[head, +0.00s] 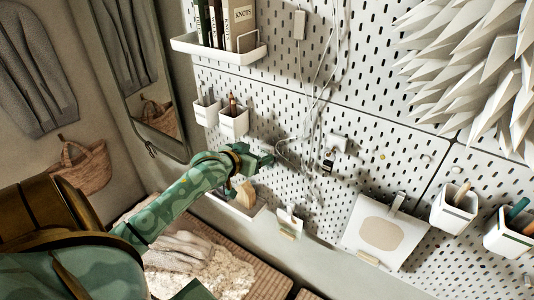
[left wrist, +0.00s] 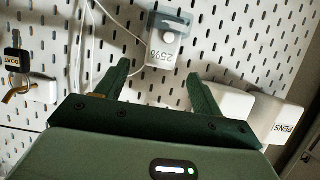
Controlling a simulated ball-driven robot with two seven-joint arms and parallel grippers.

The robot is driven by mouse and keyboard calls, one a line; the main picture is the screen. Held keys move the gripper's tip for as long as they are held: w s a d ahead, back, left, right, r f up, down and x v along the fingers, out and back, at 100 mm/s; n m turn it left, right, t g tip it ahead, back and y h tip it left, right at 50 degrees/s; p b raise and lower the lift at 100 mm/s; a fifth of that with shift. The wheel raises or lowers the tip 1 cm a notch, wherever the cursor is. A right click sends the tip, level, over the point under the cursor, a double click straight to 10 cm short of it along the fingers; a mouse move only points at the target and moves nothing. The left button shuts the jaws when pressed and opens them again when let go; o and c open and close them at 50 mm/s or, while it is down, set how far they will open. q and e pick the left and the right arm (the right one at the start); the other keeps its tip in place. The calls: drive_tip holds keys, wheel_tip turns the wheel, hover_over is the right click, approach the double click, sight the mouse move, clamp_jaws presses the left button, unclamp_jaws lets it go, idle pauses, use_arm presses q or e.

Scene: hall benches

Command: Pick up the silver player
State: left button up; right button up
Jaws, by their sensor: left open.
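I cannot pick out the silver player for certain. In the left wrist view, a small grey piece (left wrist: 172,22) sits at the edge of a white card marked 25% (left wrist: 163,50), just beyond my fingertips; what it is stays unclear. In the head view, a small grey-brown block (head: 299,24) hangs high on the pegboard. My left gripper (head: 266,160) reaches to the board from the left, beside white cords. In the left wrist view its fingers (left wrist: 160,82) are spread apart with nothing between them. My right gripper is out of view.
A white pen cup (head: 233,122) hangs just above my left gripper; it shows right in the wrist view (left wrist: 278,120). Loose cords (head: 318,100) run down the pegboard. Keys (head: 328,162) hang right of the gripper. A clipped picture (head: 383,232) hangs lower right.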

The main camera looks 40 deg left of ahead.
sight(265, 151)
use_arm(q)
drive_tip(key=p+x, duration=0.1)
drive_tip(key=x, duration=0.6)
drive_tip(key=shift+f, duration=0.2)
drive_tip(key=shift+s, duration=0.15)
drive_tip(key=c, duration=1.1)
